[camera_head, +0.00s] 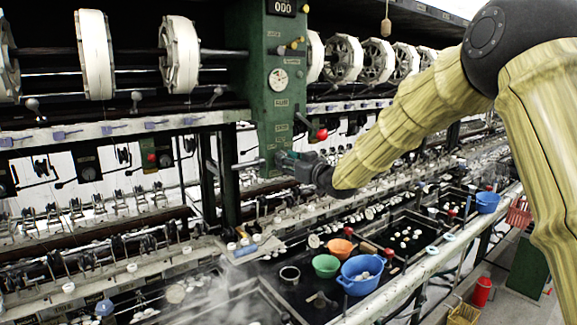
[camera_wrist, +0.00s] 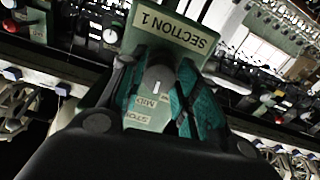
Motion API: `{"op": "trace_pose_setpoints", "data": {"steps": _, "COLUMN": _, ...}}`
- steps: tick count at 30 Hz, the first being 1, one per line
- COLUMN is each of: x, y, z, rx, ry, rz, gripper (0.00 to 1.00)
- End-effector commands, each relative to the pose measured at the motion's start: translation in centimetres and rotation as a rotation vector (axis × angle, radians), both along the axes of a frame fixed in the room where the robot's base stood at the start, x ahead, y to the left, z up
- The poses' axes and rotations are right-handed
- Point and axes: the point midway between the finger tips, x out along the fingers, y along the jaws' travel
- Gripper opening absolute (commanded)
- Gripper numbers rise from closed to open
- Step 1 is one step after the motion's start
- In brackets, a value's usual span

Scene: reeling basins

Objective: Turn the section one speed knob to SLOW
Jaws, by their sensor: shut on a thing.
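The section one speed knob (camera_wrist: 159,76) is grey and round, with a short white mark on it. In the wrist view it sits between the teal finger pads of my gripper (camera_wrist: 160,92), which is shut on it. The white mark points down the picture, towards an upside-down label that reads MID. A second label below and left is partly cut off and hard to read. No SLOW label is legible. The SECTION 1 plate (camera_wrist: 180,38) stands just beyond, upside down. In the head view my gripper (camera_head: 277,161) is at the green post's lower part and hides the knob.
The green post (camera_head: 283,115) carries a dial and a red ball-ended lever (camera_head: 321,134) close to my gripper. Below are dark basins with blue (camera_head: 361,286), green (camera_head: 326,265) and orange (camera_head: 341,247) bowls. White reels line the top. Steam rises at lower left.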

Motion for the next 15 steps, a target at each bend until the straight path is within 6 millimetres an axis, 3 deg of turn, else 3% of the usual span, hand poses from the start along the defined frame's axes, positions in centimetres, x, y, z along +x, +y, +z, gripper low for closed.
{"op": "trace_pose_setpoints", "data": {"steps": 15, "x": 0.06, "y": -0.1, "z": -0.49, "rx": -0.337, "ry": -0.246, "rz": -0.002, "gripper": 0.09}}
